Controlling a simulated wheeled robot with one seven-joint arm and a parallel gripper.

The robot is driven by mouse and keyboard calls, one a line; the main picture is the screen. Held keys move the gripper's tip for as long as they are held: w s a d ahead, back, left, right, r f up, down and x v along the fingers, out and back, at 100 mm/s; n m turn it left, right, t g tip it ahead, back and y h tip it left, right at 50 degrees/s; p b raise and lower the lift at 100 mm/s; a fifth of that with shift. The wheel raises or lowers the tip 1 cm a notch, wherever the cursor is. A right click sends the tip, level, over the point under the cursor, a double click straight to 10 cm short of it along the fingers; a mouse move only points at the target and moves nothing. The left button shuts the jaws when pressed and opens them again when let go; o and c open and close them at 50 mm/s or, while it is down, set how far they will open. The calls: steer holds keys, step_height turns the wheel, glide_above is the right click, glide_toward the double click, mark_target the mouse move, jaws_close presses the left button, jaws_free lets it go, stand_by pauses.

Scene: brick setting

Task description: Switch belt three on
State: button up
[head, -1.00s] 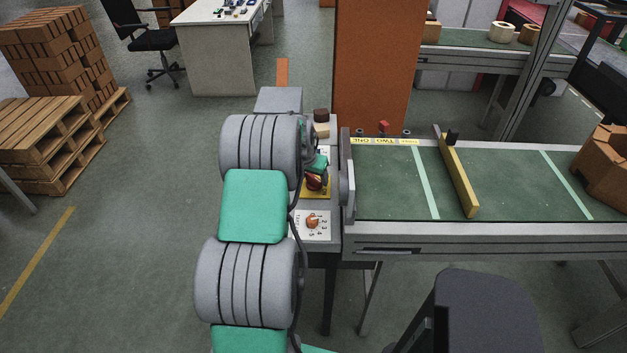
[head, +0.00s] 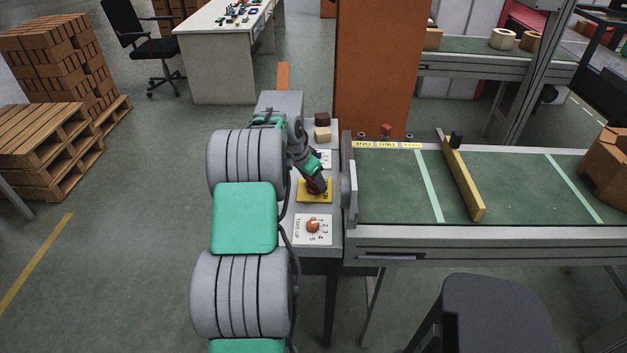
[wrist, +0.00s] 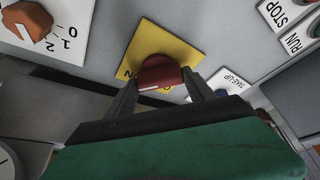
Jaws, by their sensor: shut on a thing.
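A red rotary knob (wrist: 160,74) sits on a yellow plate (wrist: 186,45) marked "ON" on the grey control panel. In the head view the knob (head: 313,186) and plate (head: 315,198) are at the panel's middle, partly covered by my gripper. My gripper (wrist: 162,84) has one finger on each side of the knob and is shut on it. In the head view my gripper (head: 317,184) reaches down to the knob from the upper left. Yellow labels (head: 386,145), "ONE" and "TWO" among them, lie on the belt's far edge beside small posts, the middle one red-topped (head: 387,131).
An orange selector knob (head: 313,227) on a numbered white plate is nearer me; it also shows in the wrist view (wrist: 28,20). "RUN" and "STOP" labels (wrist: 284,12) are at the wrist view's upper right. The green belt (head: 390,185) lies right, with a yellow bar (head: 462,180) across it.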

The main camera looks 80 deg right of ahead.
steer(key=o, duration=1.4)
steer(key=v, duration=0.7)
steer(key=shift+w+a+r+b, duration=0.1)
steer(key=shift+r+b, duration=0.3)
